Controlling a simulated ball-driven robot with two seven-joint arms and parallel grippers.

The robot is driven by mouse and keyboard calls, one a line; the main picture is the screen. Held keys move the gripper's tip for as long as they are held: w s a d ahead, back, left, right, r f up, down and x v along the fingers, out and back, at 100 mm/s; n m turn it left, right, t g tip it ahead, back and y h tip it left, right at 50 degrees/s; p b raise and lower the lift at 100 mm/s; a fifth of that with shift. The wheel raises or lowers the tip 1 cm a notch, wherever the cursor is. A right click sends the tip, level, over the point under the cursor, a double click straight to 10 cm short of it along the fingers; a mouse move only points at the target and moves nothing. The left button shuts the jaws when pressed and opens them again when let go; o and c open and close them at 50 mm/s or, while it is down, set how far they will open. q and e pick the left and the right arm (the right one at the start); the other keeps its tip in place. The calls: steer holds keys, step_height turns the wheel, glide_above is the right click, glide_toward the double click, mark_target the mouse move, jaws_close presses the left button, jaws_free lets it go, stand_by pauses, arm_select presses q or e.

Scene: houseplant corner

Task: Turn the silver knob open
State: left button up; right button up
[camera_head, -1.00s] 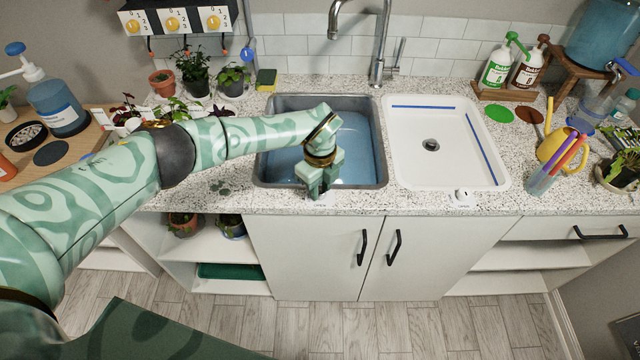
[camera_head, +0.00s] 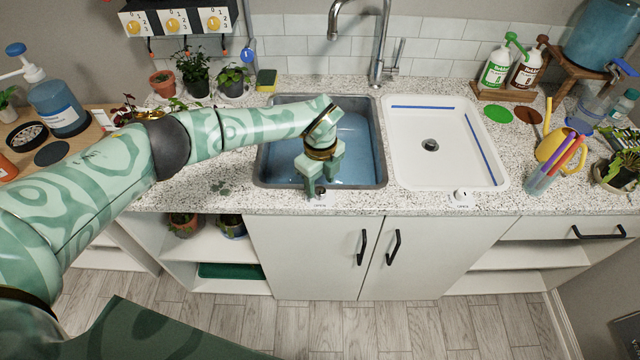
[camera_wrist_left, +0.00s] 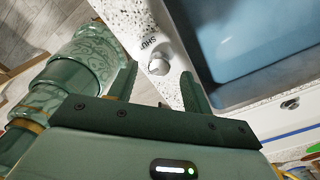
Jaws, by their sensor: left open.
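The silver knob (camera_wrist_left: 158,67) stands on the speckled counter at the front of the blue-water basin, and a SHUT label (camera_wrist_left: 149,43) shows beside it in the left wrist view. In the head view the knob (camera_head: 321,190) is mostly hidden by my left gripper (camera_head: 321,182). The left gripper is open. Its two fingers (camera_wrist_left: 160,88) point down on either side of the knob, apart from it as far as the wrist view shows. My right gripper is not in view.
The grey sink basin (camera_head: 377,175) holds blue water just behind the gripper. A white basin (camera_head: 405,125) lies to the right, with another knob (camera_head: 461,194) on the counter in front of it. Cupboard doors (camera_head: 310,250) are below.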

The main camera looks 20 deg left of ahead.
mark_target(320, 190)
arm_select(q)
step_height(320, 190, up, 14)
steer(key=p, duration=0.1)
stand_by(0.5)
